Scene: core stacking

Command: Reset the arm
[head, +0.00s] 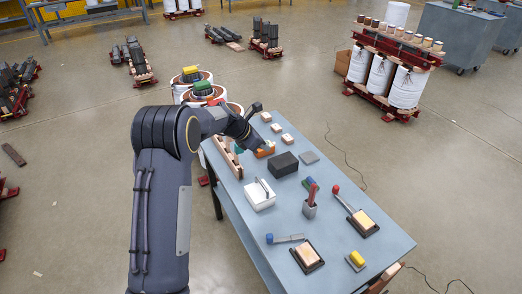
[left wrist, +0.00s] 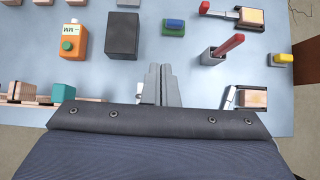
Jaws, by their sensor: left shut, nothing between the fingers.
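My left arm reaches over the far left part of the blue-grey table (head: 281,236) in the head view, and its gripper is mostly hidden behind the wrist. In the left wrist view my left gripper (left wrist: 160,72) shows at the bottom middle, its two grey fingers together with nothing between them. The fingertips are above the table surface, just below a black block (left wrist: 122,34). My right gripper is not in view.
An orange device (left wrist: 73,42) is left of the black block. White drum assemblies (head: 383,73) stand beyond.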

